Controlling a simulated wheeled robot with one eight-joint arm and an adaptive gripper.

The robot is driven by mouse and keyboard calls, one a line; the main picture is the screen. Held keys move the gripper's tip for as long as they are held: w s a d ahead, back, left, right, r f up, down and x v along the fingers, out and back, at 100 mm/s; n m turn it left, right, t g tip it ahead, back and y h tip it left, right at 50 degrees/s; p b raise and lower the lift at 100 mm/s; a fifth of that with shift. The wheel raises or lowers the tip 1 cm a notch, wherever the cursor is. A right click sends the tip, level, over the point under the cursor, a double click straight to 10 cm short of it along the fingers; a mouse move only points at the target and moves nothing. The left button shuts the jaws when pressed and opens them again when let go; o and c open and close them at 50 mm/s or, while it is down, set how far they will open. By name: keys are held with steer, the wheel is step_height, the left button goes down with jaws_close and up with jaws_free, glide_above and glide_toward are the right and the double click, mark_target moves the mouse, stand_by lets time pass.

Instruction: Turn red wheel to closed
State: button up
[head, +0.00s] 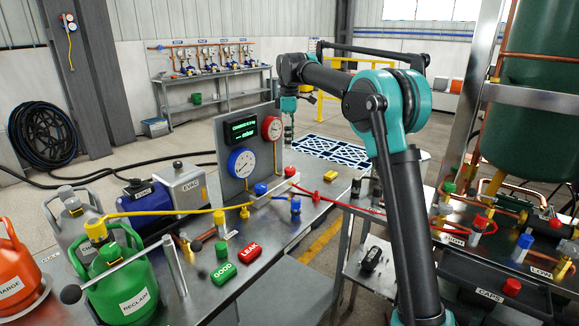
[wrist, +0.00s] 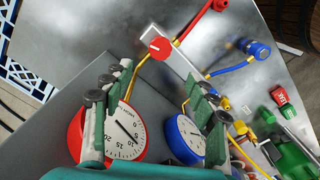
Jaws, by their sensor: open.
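The red wheel (head: 290,171) is a small knob on the pale manifold bar below the gauge panel in the head view. In the wrist view the red wheel (wrist: 159,48) faces the camera and shows a small white mark; I cannot tell its set position. My gripper (head: 289,130) hangs above and behind the bar, beside the red gauge. In the wrist view my gripper (wrist: 148,78) is open and empty, its two fingers apart, with the wheel beyond the fingertips. Nothing touches the wheel.
The red gauge (head: 272,128) and blue gauge (head: 242,162) sit on the upright panel beside my gripper. A blue wheel (head: 260,188) is on the same bar. Red, yellow and blue hoses run from it. GOOD (head: 222,273) and LEAK (head: 250,252) blocks lie on the bench.

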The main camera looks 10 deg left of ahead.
mark_target(290, 168)
step_height(290, 168, down, 11)
stand_by(0.4)
steer(key=c, duration=1.2)
